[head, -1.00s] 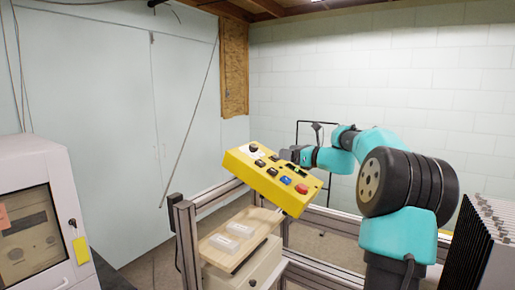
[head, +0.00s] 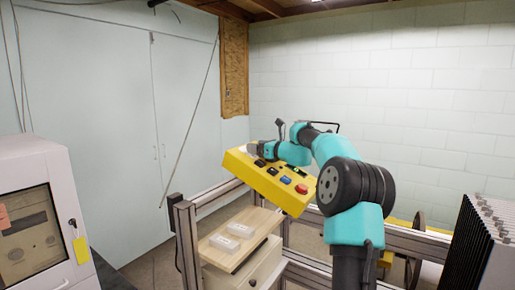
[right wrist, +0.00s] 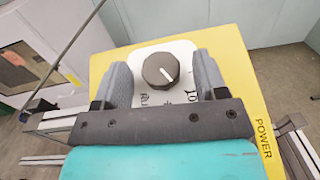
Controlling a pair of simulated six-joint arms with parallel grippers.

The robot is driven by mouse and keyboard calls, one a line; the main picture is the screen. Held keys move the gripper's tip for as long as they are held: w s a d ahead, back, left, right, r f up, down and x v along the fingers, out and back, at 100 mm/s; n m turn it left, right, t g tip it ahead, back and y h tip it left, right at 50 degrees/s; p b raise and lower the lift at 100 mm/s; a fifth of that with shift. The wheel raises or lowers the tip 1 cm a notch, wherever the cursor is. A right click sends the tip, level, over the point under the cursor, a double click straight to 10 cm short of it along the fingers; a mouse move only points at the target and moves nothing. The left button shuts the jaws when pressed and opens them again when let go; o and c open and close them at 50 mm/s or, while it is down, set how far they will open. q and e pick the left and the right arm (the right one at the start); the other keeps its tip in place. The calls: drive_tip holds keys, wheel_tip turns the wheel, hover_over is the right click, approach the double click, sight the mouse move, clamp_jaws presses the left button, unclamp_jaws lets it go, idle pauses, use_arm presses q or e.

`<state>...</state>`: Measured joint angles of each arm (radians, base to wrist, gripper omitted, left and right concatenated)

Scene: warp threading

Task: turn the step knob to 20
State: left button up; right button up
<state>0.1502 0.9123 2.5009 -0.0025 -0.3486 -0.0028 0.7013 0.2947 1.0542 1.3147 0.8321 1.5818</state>
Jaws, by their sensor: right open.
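The black step knob (right wrist: 160,70) sits on a white dial plate (right wrist: 184,50) at one end of the yellow control box (head: 292,205). A short white pointer line shows on the knob. The printed dial marks are upside down and partly hidden, so I cannot read the setting. My right gripper (right wrist: 161,63) is open, one finger on each side of the knob, with a gap on both sides. My left gripper is out of view.
The box also carries a blue button (head: 286,180), a red button (head: 302,189) and black switches. It is mounted by a metal rail frame (head: 215,197). A wooden board (head: 235,257) with two white blocks lies below. Black-and-white panels (head: 485,240) stand at right.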

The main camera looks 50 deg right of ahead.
drive_tip(key=shift+c, duration=0.2)
drive_tip(key=c, duration=0.9)
drive_tip(key=shift+m+h, duration=0.3)
drive_tip(key=shift+h, duration=0.1)
drive_tip(key=shift+a+m+h, duration=0.1)
drive_tip(key=shift+m+h, duration=0.5)
drive_tip(key=shift+h, duration=0.1)
drive_tip(key=o, duration=0.9)
drive_tip(key=shift+o, duration=0.2)
